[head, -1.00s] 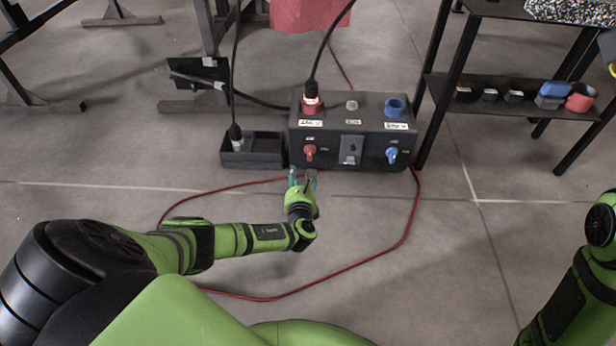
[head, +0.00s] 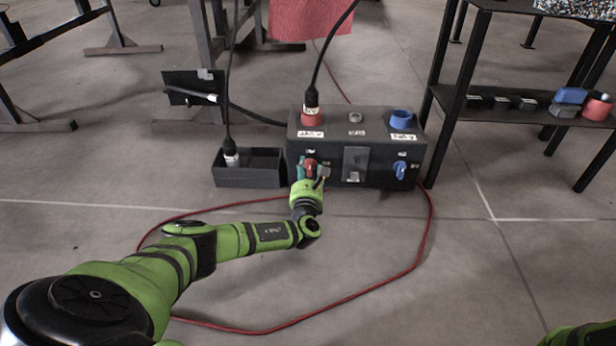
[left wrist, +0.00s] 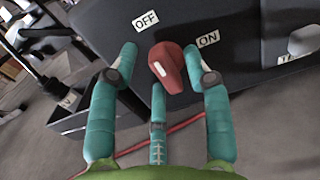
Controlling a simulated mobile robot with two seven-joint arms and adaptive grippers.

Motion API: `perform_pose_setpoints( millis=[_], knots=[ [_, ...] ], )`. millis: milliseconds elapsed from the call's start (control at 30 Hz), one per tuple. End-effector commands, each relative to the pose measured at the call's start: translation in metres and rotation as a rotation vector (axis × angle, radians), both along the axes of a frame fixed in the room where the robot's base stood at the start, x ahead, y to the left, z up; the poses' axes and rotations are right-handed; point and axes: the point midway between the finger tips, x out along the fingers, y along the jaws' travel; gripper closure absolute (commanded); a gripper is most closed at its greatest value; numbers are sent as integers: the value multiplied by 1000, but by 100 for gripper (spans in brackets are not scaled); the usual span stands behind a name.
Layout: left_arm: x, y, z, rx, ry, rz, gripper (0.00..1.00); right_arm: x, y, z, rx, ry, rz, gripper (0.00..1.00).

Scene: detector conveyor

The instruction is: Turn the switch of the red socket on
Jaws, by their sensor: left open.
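The red switch (head: 310,164) is on the front face of the black socket box (head: 342,183), below the red socket (head: 311,118), which has a black plug in it. In the left wrist view the red switch (left wrist: 168,66) sits between an OFF label (left wrist: 146,20) on its left and an ON label (left wrist: 208,39) on its right. A white mark shows on the knob. My left gripper (head: 312,174) is at the switch. Its teal fingers (left wrist: 160,66) are open around the knob, one on each side and one below; contact is unclear. My right gripper is out of view.
A blue socket (head: 401,119) and blue switch (head: 400,170) are on the box's right side. A black tray (head: 262,180) with a plug stands left of it. A black shelf (head: 455,98) stands close on the right. A red cable (head: 345,300) loops over the floor.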

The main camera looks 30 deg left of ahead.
Motion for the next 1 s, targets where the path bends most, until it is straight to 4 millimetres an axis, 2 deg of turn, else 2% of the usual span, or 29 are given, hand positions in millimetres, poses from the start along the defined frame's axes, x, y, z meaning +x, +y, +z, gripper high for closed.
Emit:
perform_pose_setpoints(
  millis=[267,300,367,400,767,1000],
  knots=[
    [1,1,0,-1,1,0,51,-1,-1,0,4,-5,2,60],
    [1,1,0,-1,1,0,67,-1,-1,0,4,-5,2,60],
    [1,1,0,-1,1,0,91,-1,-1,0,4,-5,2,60],
    [1,1,0,-1,1,0,100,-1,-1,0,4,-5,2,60],
    [1,1,1,17,13,1,100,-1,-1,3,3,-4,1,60],
    [1,0,3,112,74,1,100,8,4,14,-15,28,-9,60]
  ],
)
